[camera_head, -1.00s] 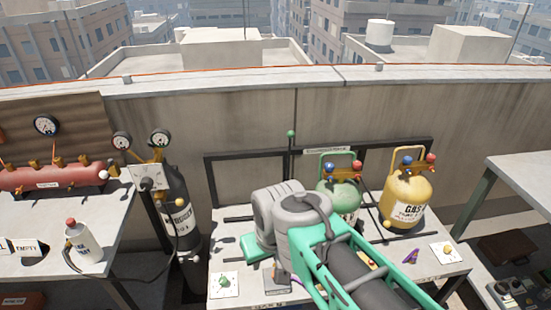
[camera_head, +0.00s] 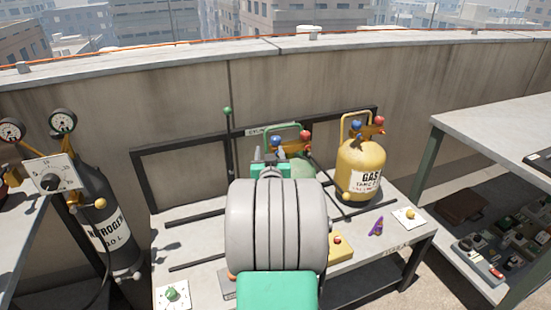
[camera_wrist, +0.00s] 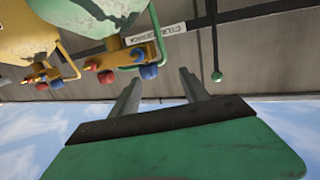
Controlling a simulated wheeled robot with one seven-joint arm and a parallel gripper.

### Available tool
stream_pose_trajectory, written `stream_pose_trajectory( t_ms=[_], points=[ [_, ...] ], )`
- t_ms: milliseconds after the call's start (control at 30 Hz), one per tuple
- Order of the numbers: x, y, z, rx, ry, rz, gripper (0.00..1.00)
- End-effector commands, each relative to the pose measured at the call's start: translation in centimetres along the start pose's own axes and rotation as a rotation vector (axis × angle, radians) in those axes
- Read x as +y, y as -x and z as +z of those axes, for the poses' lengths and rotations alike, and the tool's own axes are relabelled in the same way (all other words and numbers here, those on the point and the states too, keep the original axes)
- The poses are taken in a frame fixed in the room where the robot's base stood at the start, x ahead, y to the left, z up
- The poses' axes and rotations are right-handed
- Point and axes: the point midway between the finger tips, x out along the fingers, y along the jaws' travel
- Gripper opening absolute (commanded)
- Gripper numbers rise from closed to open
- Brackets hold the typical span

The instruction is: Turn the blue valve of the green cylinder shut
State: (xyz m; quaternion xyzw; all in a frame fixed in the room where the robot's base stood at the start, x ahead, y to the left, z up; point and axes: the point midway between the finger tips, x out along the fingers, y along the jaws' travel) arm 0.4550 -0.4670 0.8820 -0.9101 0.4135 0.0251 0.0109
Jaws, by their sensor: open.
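The green cylinder (camera_head: 302,166) stands on the bench, largely hidden behind my arm in the head view. Its blue valve (camera_head: 276,141) is at the left of its top, with a red valve (camera_head: 305,137) at the right. My gripper (camera_head: 268,156) is open and empty, just in front of the blue valve. The wrist view is upside down and shows the green cylinder (camera_wrist: 85,14) at the top. There the blue valve (camera_wrist: 149,72) appears near the gap between the open fingertips (camera_wrist: 159,78); I cannot tell the remaining distance. No contact shows.
A yellow gas cylinder (camera_head: 360,170), also with blue and red valves, stands close to the right. A green handle loop and black rack rails (camera_head: 180,150) surround the cylinders. A black nitrogen cylinder (camera_head: 105,225) stands left. The parapet wall (camera_head: 400,80) is behind.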

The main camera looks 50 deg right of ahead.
Motion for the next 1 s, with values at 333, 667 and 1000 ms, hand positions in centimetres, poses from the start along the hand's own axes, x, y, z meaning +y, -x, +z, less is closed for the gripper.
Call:
stream_pose_trajectory(
  t_ms=[333, 667, 1000],
  points=[
    [2.5, -4.8, -0.3, 0.054, -0.003, 0.038, 0.53],
    [2.6, -8.1, -0.6, 0.055, -0.003, 0.037, 0.53],
    [2.5, -8.1, -0.6, 0.054, -0.003, 0.037, 0.39]
  ],
)
